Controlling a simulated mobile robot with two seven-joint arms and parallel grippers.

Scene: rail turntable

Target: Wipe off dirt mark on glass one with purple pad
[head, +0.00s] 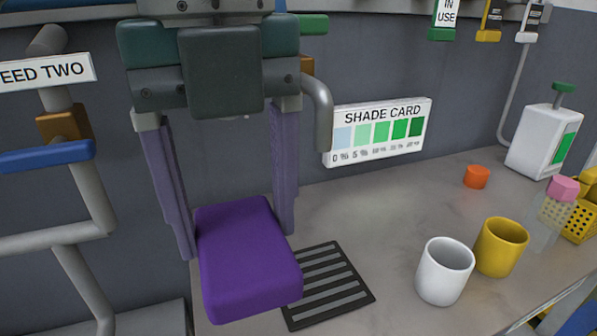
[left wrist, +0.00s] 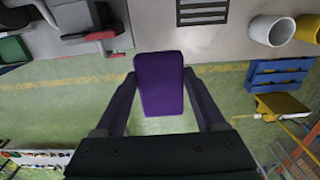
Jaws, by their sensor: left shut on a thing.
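My left gripper (head: 238,225) hangs down from the top of the head view and is shut on the purple pad (head: 250,262). The pad is a thick block with rounded edges, held between the two long fingers at the front edge of the counter. It also shows between the fingers in the left wrist view (left wrist: 160,84). I cannot make out glass one or a dirt mark for certain in either view. My right gripper is not in view.
A striped dark mat (head: 325,285) lies on the counter (head: 390,215) just right of the pad. A white cup (head: 444,272) and a yellow cup (head: 501,247) stand further right. Pipes with a blue handle (head: 48,156) are at left. The counter's middle is clear.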

